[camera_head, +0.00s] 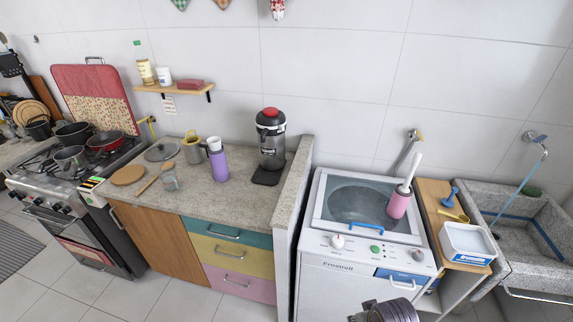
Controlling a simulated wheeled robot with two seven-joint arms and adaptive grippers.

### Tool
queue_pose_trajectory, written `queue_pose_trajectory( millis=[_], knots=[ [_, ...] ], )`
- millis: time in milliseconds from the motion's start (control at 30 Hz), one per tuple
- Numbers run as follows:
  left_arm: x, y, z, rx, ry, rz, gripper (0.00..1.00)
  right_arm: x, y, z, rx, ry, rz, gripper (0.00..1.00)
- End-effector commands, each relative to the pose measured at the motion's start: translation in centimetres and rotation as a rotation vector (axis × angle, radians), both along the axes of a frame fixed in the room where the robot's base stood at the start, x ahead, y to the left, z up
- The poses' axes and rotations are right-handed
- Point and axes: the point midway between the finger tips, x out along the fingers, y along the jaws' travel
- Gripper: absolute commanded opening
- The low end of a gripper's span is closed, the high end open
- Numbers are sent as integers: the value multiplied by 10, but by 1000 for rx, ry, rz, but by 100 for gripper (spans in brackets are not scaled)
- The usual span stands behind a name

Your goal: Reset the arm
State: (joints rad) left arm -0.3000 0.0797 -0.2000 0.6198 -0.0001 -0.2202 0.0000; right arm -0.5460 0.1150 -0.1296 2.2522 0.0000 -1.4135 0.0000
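Part of my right arm's end, a dark grey and purple-grey piece with the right gripper (386,311), shows at the bottom edge, in front of the washing machine (335,268). It is cut off by the frame, and its fingertips are not clear, so I cannot tell whether it is open or shut. I see nothing held in the visible part. My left gripper is not in view.
A pink holder with a white handle (399,204) stands on the washing machine's right side. A counter (215,202) bears a coffee machine (271,140) and a purple bottle (218,162). A white tub (467,240) sits on a wooden shelf beside the stone sink (535,255). The stove is far left.

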Motion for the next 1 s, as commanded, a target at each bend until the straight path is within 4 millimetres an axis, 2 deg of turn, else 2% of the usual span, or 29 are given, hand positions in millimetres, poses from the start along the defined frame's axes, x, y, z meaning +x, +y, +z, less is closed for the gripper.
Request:
queue_pose_trajectory(
  millis=[100,467,767,1000],
  knots=[
    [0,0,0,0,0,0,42,2,1,-32,-1,13,1,42],
    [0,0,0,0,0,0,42,-4,1,-125,-2,42,6,42],
    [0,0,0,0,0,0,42,-22,-1,-198,-5,68,11,42],
    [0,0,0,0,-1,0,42,-45,-4,-253,-6,88,14,42]
  ],
)
